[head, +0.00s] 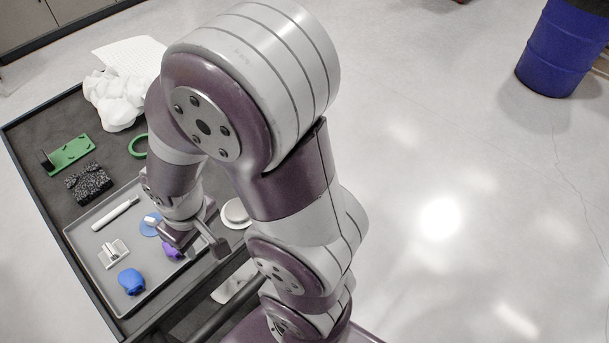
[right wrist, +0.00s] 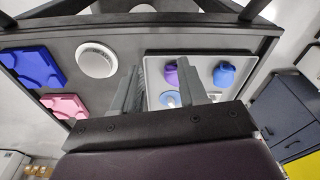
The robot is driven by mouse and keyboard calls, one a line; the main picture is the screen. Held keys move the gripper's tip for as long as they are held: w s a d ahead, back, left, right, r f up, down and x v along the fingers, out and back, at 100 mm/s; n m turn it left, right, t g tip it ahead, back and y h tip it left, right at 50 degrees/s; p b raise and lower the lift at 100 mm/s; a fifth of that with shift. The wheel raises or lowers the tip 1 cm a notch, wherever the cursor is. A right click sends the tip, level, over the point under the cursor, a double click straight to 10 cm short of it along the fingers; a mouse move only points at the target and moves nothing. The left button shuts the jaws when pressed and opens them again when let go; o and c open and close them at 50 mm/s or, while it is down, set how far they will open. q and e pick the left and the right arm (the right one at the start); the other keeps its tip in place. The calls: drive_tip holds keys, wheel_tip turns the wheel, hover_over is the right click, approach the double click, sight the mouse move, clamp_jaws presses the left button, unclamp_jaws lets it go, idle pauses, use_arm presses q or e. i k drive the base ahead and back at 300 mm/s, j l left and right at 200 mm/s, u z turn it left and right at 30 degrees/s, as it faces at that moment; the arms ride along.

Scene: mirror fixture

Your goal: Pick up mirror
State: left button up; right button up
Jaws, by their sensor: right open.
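A light blue disc (head: 150,225) with a small white piece on it lies in the grey tray (head: 92,262); it may be the mirror, but I cannot tell for sure. It also shows in the right wrist view (right wrist: 170,98), between my fingers. My right gripper (head: 196,243) is open above the tray's right side, beside a purple rounded object (head: 171,247) and partly over it. In the right wrist view the two fingers (right wrist: 157,72) stand apart with nothing held between them. My left gripper is not in view.
The tray also holds a blue rounded object (head: 131,281), a white stick (head: 115,213) and a metal bracket (head: 114,253). A white round dish (head: 236,213) sits right of the tray. A green fixture (head: 70,155) and a speckled black block (head: 88,183) lie behind.

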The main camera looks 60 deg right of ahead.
sight(235, 211)
drive_tip(key=k+j+z, duration=0.15)
drive_tip(key=z, duration=1.65)
drive_tip(key=u, duration=0.25)
drive_tip(key=i+l+u, duration=0.4)
drive_tip(key=l, duration=0.25)
drive_tip(key=l+u, duration=0.2)
drive_tip(key=l, duration=0.15)
drive_tip(key=i+l+u, duration=0.2)
drive_tip(key=l, duration=0.2)
drive_tip(key=l+u, duration=0.25)
drive_tip(key=l, duration=0.15)
drive_tip(key=i+l, duration=0.1)
drive_tip(key=l, duration=0.55)
